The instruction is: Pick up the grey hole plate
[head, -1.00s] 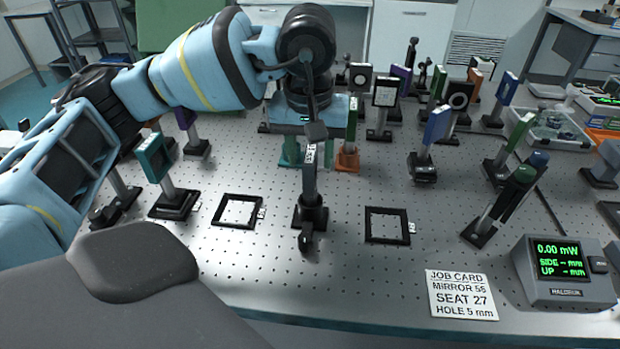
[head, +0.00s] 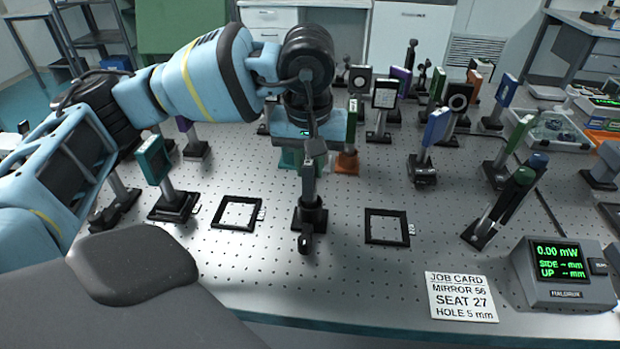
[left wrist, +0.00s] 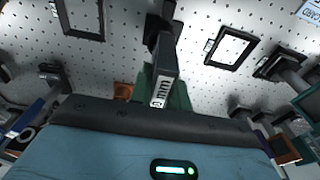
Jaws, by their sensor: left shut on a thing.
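The grey hole plate (head: 308,185) shows nearly edge-on in the head view, a narrow dark-grey upright with a white label. Its lower end meets a black post foot (head: 310,216) on the perforated table; whether it touches or is clear is hard to tell. My left gripper (head: 314,148) is directly above and shut on the plate's upper part; the fingertips are mostly hidden. In the left wrist view the grey plate (left wrist: 163,70) reaches out from the gripper, its label partly readable, ending in "mm". The hole is not visible. My right gripper is not in view.
Black square frames lie left (head: 237,212) and right (head: 387,227) of the foot. A teal plate on a post (head: 153,160) stands at left. Several mounted optics crowd the back and right. A job card (head: 461,298) and power meter (head: 557,275) are at front right. The front middle is clear.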

